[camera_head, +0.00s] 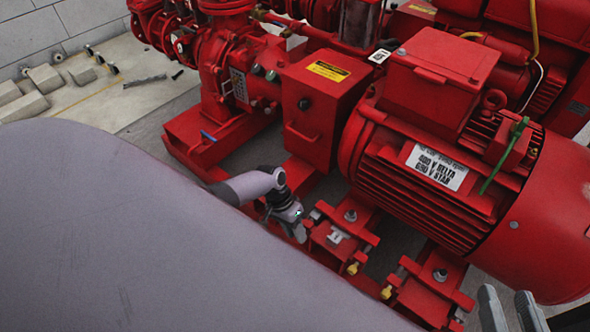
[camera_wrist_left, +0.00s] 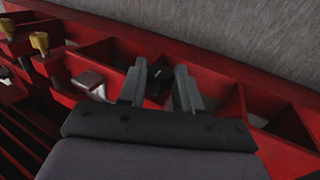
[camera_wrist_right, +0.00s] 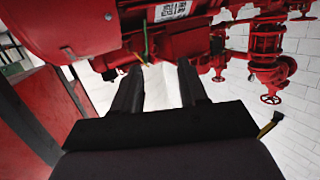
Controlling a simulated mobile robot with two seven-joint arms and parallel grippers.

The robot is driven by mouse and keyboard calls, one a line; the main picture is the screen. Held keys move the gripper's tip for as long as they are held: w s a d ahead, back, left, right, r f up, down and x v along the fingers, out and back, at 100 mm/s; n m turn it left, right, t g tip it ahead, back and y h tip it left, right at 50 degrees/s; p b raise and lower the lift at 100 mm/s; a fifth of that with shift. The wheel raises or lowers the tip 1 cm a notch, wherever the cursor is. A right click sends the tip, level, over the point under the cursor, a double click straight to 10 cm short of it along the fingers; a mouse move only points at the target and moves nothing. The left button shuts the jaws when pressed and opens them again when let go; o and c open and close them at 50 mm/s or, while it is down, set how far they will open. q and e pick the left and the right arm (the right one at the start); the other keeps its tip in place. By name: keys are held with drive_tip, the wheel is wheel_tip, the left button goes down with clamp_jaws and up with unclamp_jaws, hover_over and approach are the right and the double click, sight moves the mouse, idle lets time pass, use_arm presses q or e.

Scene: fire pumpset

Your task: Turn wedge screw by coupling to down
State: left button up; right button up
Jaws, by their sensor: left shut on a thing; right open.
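My left gripper (camera_head: 297,222) is beside the red wedge mount (camera_head: 342,236) under the motor's near side. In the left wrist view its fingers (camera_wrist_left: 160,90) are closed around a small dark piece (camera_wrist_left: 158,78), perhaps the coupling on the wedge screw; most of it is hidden. A silver block (camera_wrist_left: 90,84) lies beside the fingers on the red frame. Yellow screw ends (camera_head: 352,268) stick out of the mount, and they also show in the left wrist view (camera_wrist_left: 39,43). My right gripper (camera_head: 512,310) is open and empty at the lower right, apart from the mounts.
The large red motor (camera_head: 425,195) with a green cable fills the right. A red box (camera_head: 320,100) with a yellow label stands behind my left gripper. Red pipes and a valve wheel (camera_wrist_right: 270,99) show in the right wrist view. Grey floor lies beside the frame.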

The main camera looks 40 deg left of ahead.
use_arm(q)
drive_tip(key=shift+s, duration=0.15)
drive_tip(key=o, duration=1)
drive_tip(key=shift+o, duration=0.2)
drive_tip(key=shift+r, duration=0.1)
drive_tip(key=shift+a+r+p, duration=0.1)
drive_tip(key=shift+r+p, duration=0.2)
drive_tip(key=p+v, duration=0.3)
drive_tip(key=v, duration=0.3)
drive_tip(key=shift+p, duration=0.4)
use_arm(e)
drive_tip(key=shift+w+a+f+m+g+y, duration=0.1)
drive_tip(key=shift+w+a+m+g+y, duration=0.1)
drive_tip(key=shift+a+m+g, duration=0.25)
drive_tip(key=shift+w+a+f+m+g+y, duration=0.1)
drive_tip(key=shift+w+a+m+g+y, duration=0.15)
drive_tip(key=shift+a+g, duration=0.4)
use_arm(q)
drive_tip(key=shift+a+r, duration=0.1)
drive_tip(key=shift+a, duration=0.05)
use_arm(e)
drive_tip(key=shift+a, duration=0.1)
